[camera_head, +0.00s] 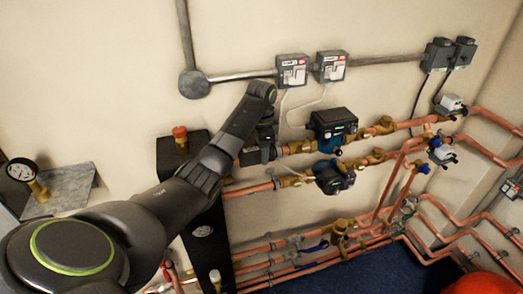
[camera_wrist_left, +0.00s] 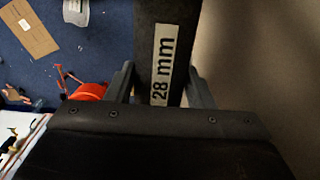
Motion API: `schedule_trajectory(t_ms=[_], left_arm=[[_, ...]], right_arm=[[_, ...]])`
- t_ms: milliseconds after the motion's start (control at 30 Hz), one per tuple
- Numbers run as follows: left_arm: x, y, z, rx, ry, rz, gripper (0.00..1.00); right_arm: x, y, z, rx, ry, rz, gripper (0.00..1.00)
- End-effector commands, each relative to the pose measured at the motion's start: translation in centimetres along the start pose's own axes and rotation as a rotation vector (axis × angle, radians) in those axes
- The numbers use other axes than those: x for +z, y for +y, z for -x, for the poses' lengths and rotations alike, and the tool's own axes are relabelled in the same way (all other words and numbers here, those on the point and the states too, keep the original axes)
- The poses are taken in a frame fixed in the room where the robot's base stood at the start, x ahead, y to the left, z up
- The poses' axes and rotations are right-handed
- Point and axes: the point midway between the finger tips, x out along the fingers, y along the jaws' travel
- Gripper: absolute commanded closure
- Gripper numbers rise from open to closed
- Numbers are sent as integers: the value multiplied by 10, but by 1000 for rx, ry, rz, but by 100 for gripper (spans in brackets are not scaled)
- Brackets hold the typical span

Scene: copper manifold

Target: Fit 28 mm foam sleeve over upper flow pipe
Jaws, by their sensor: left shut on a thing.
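A dark foam sleeve (camera_wrist_left: 178,30) with a white "28 mm" label is held between the two fingers of my left gripper (camera_wrist_left: 160,85). In the head view my left gripper (camera_head: 262,138) is at the wall, in front of the left end of the upper copper pipe (camera_head: 403,125). The dark gripper and sleeve blend together there, so I cannot tell whether the sleeve is around the pipe or only in front of it. My right gripper is in neither view.
A black pump (camera_head: 333,123) with brass fittings sits on the upper pipe, just right of my left gripper. A second pump (camera_head: 334,177) is below it. A tall black unit (camera_head: 203,225) stands left of the pipes. A cardboard box (camera_wrist_left: 28,27) lies on the blue floor.

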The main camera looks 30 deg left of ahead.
Motion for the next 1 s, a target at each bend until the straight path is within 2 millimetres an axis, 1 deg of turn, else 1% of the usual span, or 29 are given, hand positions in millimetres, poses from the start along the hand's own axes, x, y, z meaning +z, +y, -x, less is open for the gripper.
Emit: schedule_trajectory(t_ms=[600,900,933,1000], left_arm=[[0,0,-3,0,0,0,74],[0,0,-4,0,0,0,74],[0,0,-4,0,0,0,50],[0,0,-4,0,0,0,41]], right_arm=[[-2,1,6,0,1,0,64],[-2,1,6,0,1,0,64],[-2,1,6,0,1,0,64],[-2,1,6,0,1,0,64]])
